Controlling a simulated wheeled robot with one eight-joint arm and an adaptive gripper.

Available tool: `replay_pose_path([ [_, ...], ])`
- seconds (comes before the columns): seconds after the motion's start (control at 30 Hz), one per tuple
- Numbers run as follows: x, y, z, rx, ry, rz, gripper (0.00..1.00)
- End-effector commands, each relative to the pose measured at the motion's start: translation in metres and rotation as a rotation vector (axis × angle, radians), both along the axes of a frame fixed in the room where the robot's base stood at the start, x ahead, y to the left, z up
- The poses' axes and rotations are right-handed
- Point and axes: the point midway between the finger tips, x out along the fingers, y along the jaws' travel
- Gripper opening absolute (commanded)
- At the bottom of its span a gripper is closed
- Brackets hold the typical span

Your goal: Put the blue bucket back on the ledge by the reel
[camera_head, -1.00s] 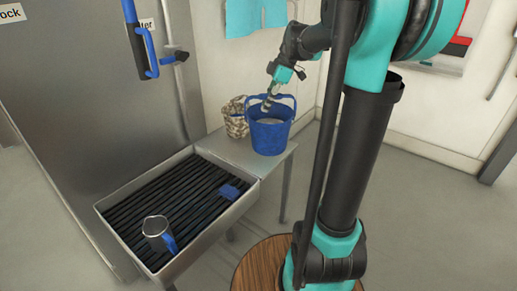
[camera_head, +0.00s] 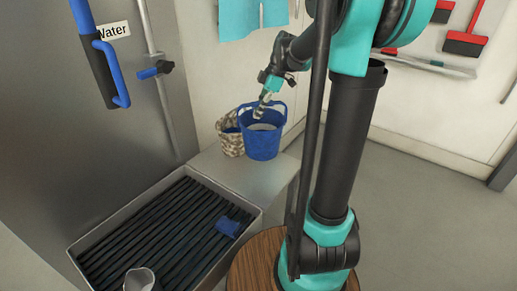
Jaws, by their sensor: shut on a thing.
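The blue bucket (camera_head: 262,143) is upright at the grey ledge (camera_head: 240,182), by its back part, with its handle raised and something pale grey inside. I cannot tell whether its base touches the ledge or is just above it. The exact grip on rim or handle is too small to make out. I cannot make out a clear reel in this view.
A round wooden top (camera_head: 255,265) is at the front. The ledge's front part is bare.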

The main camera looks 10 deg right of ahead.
Motion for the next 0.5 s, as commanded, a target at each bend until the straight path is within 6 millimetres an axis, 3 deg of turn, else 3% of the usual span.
replay_pose_path([
  [0.3,0.001,0.0,-0.076,0.0,0.0,0.0,0.0],
  [0.5,0.001,0.0,-0.1,0.0,0.0,0.0,0.0],
])
